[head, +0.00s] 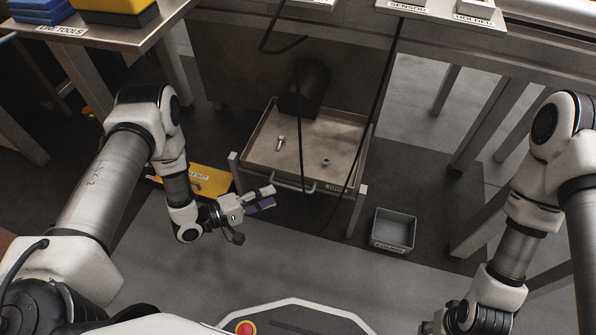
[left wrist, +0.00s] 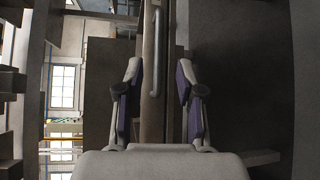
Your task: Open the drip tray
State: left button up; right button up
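The drip tray (head: 345,148) is a shallow metal tray on a low frame under the bench. A bolt (head: 280,143) and a nut (head: 326,161) lie in it. Its bar handle (head: 292,186) runs along the front edge. My left gripper (head: 268,197) is open and empty, just in front of the handle's left part. In the left wrist view the handle (left wrist: 154,70) stands upright between and beyond the two open fingers (left wrist: 158,100); I see no contact. My right gripper (head: 455,322) is at the bottom edge, its fingers mostly cut off.
A black cable (head: 300,130) hangs across the tray and another (head: 385,90) hangs at its right. A dark cylinder (head: 306,88) sits over the tray's back. A small grey bin (head: 395,228) stands on the floor at right.

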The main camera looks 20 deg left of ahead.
aim_at(292, 187)
pick_arm(q)
jog(key=b+x, duration=0.3)
jog(key=x, duration=0.5)
jog(key=shift+a, duration=0.15)
grip_shut()
